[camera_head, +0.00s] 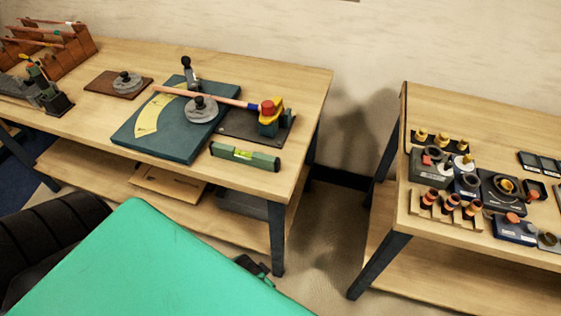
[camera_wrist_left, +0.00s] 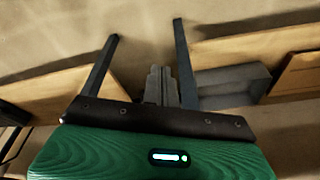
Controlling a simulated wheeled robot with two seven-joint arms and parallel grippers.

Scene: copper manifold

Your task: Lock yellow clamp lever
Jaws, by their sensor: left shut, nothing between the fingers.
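How far the lever is turned is too small to tell. My left gripper (camera_wrist_left: 162,78) shows in the left wrist view, shut and empty, with bench legs and a lower shelf ahead of it. The lever is not in that view. My right gripper is not in view.
A teal plate (camera_head: 150,148) with a yellow scale and a green level (camera_head: 245,157) lie near the clamp. The bench's front edge and leg (camera_head: 277,240) stand close to my green arm part. A second bench (camera_head: 440,235) with fittings is at right, with a floor gap between.

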